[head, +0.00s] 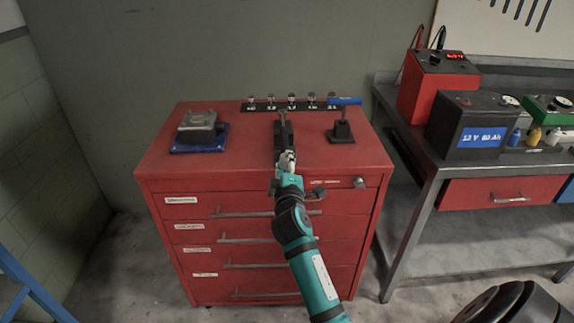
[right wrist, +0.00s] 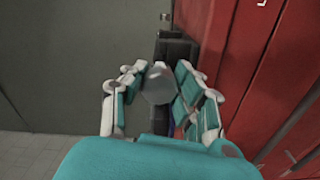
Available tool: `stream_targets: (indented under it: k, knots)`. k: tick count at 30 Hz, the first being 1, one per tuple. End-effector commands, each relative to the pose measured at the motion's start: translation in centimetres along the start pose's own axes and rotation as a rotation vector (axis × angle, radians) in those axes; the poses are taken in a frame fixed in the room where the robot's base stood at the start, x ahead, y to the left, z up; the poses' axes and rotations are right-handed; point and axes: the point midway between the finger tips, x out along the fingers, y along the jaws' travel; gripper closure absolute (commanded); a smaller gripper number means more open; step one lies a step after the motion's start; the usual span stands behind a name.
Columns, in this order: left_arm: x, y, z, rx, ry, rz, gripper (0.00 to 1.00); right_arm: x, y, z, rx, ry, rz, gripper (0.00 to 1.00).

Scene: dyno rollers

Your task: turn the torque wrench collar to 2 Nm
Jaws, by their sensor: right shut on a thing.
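My right gripper (head: 287,161) reaches up to the front of the red cabinet top. It is shut on a grey rounded end, which I take to be the torque wrench collar (right wrist: 158,85); in the right wrist view the teal and white fingers sit on both sides of it. A dark block-like holder (head: 284,133) stands just beyond the gripper on the cabinet top and also shows behind the fingers in the right wrist view (right wrist: 174,50). Most of the wrench is hidden, and no scale marks can be read. My left gripper is not in view.
The red drawer cabinet (head: 240,165) holds a grey device on a blue base (head: 200,131) at left, a small black stand (head: 341,128) at right, and a rack of bits (head: 290,105) behind. A workbench with a battery (head: 473,125) stands at right.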

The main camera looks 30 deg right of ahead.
Motion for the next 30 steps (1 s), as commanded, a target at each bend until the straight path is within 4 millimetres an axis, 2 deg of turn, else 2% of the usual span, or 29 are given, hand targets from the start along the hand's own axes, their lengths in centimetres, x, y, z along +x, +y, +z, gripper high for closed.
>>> stream_targets:
  k: [13,14,19,20,27,30]
  knots:
    - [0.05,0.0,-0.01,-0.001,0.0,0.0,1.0,-0.04,-0.24,0.03,0.011,-0.001,-0.005,1.0]
    - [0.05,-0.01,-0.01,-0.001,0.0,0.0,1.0,-0.04,-0.25,0.03,0.011,-0.001,-0.005,0.7]
    - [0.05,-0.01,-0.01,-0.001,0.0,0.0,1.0,-0.03,-0.18,0.02,0.011,-0.001,-0.004,0.48]
    - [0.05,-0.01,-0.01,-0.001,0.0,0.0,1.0,-0.02,-0.16,0.02,0.011,-0.001,-0.003,0.44]
    - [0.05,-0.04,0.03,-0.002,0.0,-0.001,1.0,-0.05,-0.07,0.01,0.01,-0.001,-0.002,0.44]
    - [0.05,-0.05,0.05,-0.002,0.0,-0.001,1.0,-0.64,-0.09,-0.02,0.011,0.0,-0.002,0.44]
